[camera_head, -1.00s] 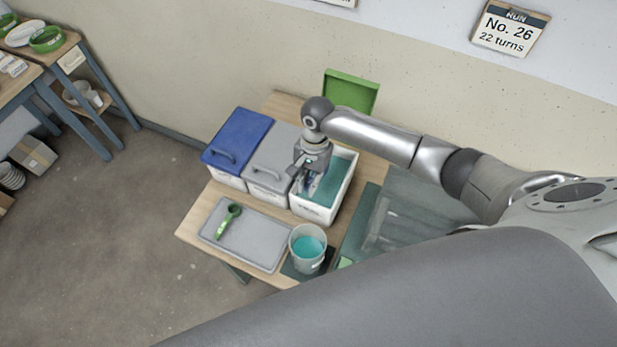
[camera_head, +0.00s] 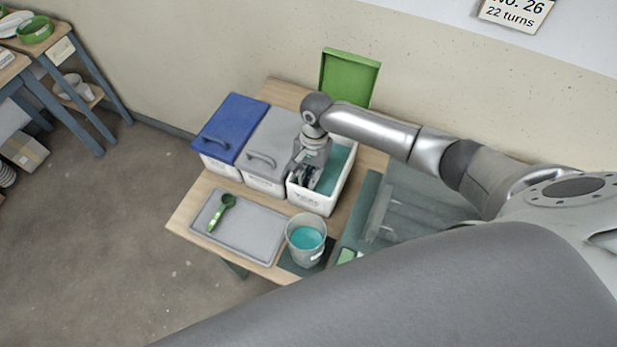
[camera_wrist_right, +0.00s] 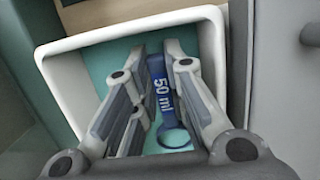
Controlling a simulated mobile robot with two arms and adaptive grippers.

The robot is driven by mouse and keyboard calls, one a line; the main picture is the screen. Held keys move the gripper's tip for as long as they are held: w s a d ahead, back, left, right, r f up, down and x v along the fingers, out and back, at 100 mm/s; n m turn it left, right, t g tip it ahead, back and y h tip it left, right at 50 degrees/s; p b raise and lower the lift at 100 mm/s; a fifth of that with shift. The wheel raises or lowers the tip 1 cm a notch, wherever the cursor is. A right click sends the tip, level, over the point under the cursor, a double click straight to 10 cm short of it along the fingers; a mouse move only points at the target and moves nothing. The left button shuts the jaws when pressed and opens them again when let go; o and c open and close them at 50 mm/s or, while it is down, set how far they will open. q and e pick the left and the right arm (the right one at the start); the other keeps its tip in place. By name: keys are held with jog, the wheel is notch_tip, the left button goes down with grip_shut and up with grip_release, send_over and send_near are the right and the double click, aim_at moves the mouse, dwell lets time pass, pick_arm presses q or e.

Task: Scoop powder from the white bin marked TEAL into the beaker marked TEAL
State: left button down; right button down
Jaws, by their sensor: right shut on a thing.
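The white bin (camera_head: 319,203) stands open at the right of the bin row, with teal powder (camera_head: 333,165) inside; its front label is too small to read surely. My right gripper (camera_head: 304,181) reaches down into the bin, near its left wall. In the right wrist view the gripper (camera_wrist_right: 156,62) is shut on a blue scoop (camera_wrist_right: 158,84) marked 50 ml, its ring end towards the camera. The scoop's bowl is hidden. The beaker (camera_head: 292,240) stands in front of the bin, holding teal powder (camera_head: 308,238); its label is not readable. My left gripper is out of view.
A blue-lidded bin (camera_head: 232,128) and a grey-lidded bin (camera_head: 270,150) stand left of the open bin. A grey tray (camera_head: 252,234) holds a green scoop (camera_head: 222,211). A raised green lid (camera_head: 349,77) stands behind. A clear panel (camera_head: 425,205) is at the right.

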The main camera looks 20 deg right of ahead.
aim_at(314, 169)
jog(key=shift+w+d+f+b, duration=0.2)
jog(key=shift+w+d+b, duration=0.45)
jog(key=shift+b, duration=0.35)
jog(key=shift+w+d+f+b, duration=0.2)
jog(key=shift+w+d+b, duration=0.35)
jog(key=shift+b, duration=0.45)
jog(key=shift+r+p, duration=0.3)
jog(key=shift+p, duration=0.15)
jog(key=shift+d+r+t+h+p, duration=0.1)
jog(key=shift+t+h+p, duration=0.3)
jog(key=shift+p, duration=0.55)
jog(key=shift+g+y, duration=0.3)
jog(key=shift+g, duration=0.1)
jog(key=r+p, duration=0.4)
jog(key=p, duration=0.1)
jog(key=a+r+p, duration=0.1)
jog(key=r+p, duration=0.1)
jog(key=shift+s+r+p, duration=0.15)
jog(key=shift+s+p, duration=0.15)
jog(key=shift+s, duration=0.1)
jog(key=shift+s+a+r, duration=0.1)
jog(key=shift+r, duration=0.85)
jog(key=shift+s+a+r, duration=0.1)
jog(key=shift+r, duration=0.1)
jog(key=s+a+r+t+h, duration=0.1)
jog(key=s+a+r, duration=0.2)
jog(key=shift+s+a+r, duration=0.15)
jog(key=shift+a+r, duration=0.15)
jog(key=shift+a, duration=0.05)
